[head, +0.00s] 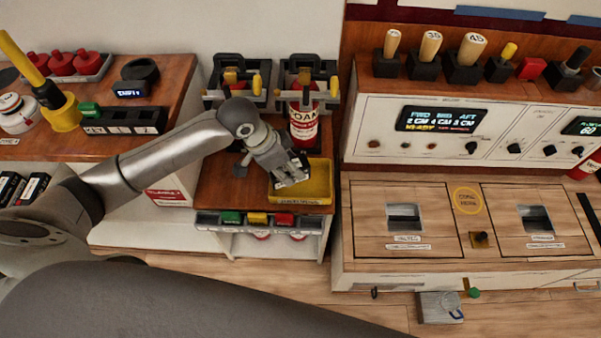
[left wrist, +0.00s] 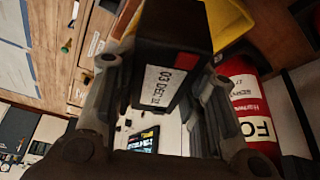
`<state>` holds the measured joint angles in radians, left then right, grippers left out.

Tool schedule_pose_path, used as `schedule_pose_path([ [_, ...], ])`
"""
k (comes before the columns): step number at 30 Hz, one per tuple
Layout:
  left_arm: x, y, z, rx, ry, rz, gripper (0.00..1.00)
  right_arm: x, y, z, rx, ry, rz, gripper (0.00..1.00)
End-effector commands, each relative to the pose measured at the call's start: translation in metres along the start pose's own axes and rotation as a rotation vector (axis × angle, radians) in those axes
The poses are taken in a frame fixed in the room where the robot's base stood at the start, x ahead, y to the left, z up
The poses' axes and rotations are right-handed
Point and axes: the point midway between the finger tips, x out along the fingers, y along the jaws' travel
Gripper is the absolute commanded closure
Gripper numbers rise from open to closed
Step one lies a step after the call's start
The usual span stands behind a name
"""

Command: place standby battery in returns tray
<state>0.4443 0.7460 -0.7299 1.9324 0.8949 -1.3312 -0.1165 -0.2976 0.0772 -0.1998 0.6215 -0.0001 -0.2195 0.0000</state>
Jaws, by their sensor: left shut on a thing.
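My left gripper (head: 293,177) is over the yellow tray (head: 318,194), whose front label is too small to read. In the left wrist view my left gripper (left wrist: 160,85) is shut on a black block (left wrist: 172,40) with a red patch and a white label that seems to read "03 DE...". I cannot tell from the label whether it is the standby battery. The yellow tray also shows at the top of the left wrist view (left wrist: 230,22), beyond the block. In the head view the fingers mostly hide the block. My right gripper is not in view.
A red foam extinguisher (head: 303,125) stands right behind the tray. Black clamp stands (head: 237,85) are behind it. A slotted rack with green, yellow and red blocks (head: 257,219) lines the shelf front. A wooden-topped console (head: 462,220) stands to the right.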

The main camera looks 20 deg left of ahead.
Motion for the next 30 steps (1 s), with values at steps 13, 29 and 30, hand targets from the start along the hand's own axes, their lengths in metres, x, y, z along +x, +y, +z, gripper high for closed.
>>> schedule_pose_path([
  [13, 0.061, -0.023, -0.015, 0.000, 0.004, -0.002, 1.00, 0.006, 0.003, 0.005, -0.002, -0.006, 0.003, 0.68],
  [29, 0.097, -0.026, -0.005, 0.002, 0.003, -0.002, 1.00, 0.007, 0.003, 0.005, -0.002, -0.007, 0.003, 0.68],
  [30, 0.097, -0.026, -0.005, 0.002, 0.003, -0.002, 1.00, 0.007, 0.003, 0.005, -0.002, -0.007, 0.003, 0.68],
])
